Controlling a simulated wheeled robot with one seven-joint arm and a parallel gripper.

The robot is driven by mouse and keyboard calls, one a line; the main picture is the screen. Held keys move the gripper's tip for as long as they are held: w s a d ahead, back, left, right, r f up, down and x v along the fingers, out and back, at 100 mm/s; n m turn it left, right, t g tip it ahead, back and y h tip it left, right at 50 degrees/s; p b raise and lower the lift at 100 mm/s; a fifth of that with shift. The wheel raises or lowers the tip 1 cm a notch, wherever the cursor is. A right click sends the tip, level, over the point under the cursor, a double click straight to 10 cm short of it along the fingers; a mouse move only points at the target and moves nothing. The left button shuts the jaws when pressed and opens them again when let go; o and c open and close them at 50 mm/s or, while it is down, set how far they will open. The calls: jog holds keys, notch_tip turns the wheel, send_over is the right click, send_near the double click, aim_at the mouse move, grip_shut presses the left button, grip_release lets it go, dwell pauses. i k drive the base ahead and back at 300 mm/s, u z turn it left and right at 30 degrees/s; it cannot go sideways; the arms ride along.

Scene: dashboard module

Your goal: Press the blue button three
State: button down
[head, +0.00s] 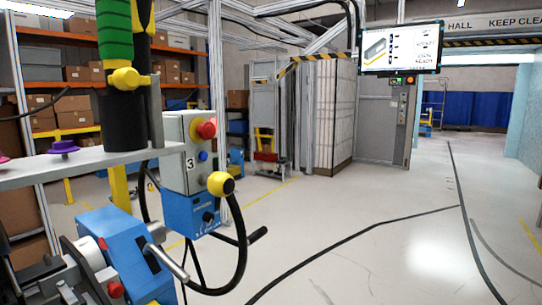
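The blue button (203,156) is small and round. It sits on the side face of a light grey control box (177,140) left of centre, beside a label with the number 3. A larger red knob (206,129) on a yellow collar stands out just above the blue button. Nothing covers the blue button. I cannot make out my gripper in the head view.
A blue unit (192,214) with a dark knob hangs below the control box. A yellow ball handle (221,184) and a black cable loop stand close in front. A grey shelf (90,165) and blue machine (118,252) crowd the left. The floor (350,235) right is open.

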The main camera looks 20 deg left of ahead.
aim_at(202, 156)
jog(key=z, duration=0.2)
jog(key=k, duration=1.5)
jog(key=u, duration=1.1)
jog(key=i, duration=1)
jog(key=z, duration=0.05)
